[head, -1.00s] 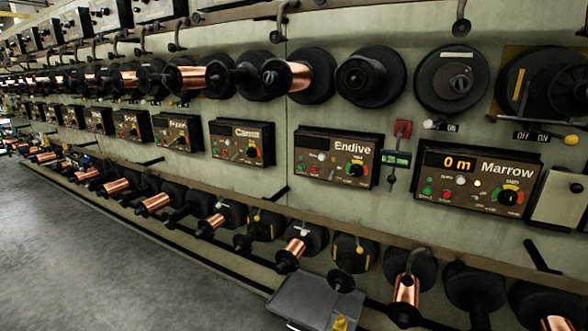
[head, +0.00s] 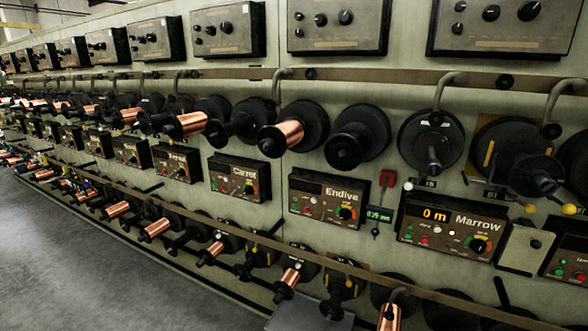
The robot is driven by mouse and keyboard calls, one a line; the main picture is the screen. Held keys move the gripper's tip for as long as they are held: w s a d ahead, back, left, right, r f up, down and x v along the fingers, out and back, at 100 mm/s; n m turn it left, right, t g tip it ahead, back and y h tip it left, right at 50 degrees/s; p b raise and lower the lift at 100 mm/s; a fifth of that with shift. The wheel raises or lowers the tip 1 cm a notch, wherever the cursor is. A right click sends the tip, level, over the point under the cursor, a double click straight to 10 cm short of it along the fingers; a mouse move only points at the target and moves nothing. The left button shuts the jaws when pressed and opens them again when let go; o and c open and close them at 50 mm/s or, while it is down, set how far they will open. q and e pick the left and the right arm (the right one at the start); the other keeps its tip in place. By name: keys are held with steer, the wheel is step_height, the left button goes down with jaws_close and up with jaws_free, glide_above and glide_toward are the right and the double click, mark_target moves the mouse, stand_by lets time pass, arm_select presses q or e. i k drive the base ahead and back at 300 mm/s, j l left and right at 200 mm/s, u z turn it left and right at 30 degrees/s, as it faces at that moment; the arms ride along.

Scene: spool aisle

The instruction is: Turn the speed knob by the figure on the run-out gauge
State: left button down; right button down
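The Marrow control panel (head: 453,232) is at right in the head view, its orange display (head: 436,215) reading 0 m. Its speed knob (head: 478,245) is black on a coloured scale; its pointer angle is too small to tell. A red-topped gauge (head: 388,178) hangs on the wall between the Endive and Marrow panels, with a small green display (head: 379,215) whose figure is too small to read surely. The Endive panel (head: 327,198) has a similar knob (head: 345,213). Neither of my grippers is in view.
Black spool holders (head: 357,137) stick out above the panels, some with copper wire (head: 288,133). A lower row of copper spools (head: 291,274) lines the machine. Grey boxes with knobs (head: 337,26) run along the top. Grey floor (head: 110,270) is clear at left.

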mark_target(479, 245)
steer(key=z, duration=1.4)
